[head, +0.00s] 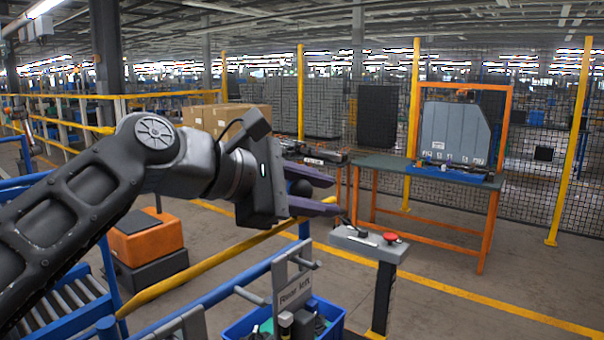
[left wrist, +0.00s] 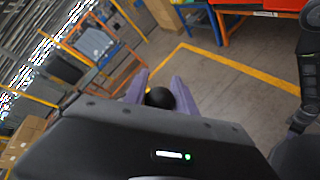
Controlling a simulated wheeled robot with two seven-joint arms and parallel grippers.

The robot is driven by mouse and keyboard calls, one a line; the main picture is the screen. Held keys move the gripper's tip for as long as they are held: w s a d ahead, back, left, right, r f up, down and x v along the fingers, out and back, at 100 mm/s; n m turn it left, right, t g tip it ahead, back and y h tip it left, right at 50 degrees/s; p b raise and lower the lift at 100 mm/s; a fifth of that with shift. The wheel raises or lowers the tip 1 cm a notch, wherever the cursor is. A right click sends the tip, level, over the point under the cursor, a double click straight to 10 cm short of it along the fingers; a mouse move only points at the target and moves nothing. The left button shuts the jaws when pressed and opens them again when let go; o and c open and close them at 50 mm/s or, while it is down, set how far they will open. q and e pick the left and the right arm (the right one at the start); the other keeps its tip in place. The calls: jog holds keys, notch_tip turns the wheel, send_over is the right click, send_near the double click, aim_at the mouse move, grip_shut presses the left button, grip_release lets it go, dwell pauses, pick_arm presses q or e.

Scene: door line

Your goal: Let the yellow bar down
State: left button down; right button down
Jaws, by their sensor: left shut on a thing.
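The yellow bar (head: 205,268) slants across the head view, low at the left and higher at the right, where its end passes behind my left gripper (head: 325,194). My left gripper's purple fingers are shut on a round black knob (head: 300,188). The knob also shows between the fingers in the left wrist view (left wrist: 160,98), with a little yellow beside it. The join between knob and bar is hidden by the gripper. My right gripper cannot be made out in either view.
A grey post with a red button (head: 390,237) stands just right of the gripper. Below are a blue bin (head: 240,328) and a "Rear left" sign (head: 294,291). An orange-framed table (head: 430,225) stands farther back before a mesh fence. Floor at the right is clear.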

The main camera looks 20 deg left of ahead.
pick_arm(q)
jog(key=d+f+m+y+b, duration=0.1)
jog(key=f+m+y+b, duration=0.1)
jog(key=f, duration=0.4)
jog(key=s+d+f+m+t+y+b, duration=0.1)
jog(key=d+f+m+y+b, duration=0.1)
jog(key=f, duration=0.5)
jog(key=shift+s+d+m+y+b, duration=0.2)
jog(key=shift+m+y+b, duration=0.75)
jog(key=shift+b, duration=0.65)
jog(key=shift+w+f, duration=0.1)
jog(key=shift+f, duration=0.05)
jog(key=c, duration=1)
grip_release()
jog(key=shift+a, duration=0.1)
jog(key=shift+c, duration=0.2)
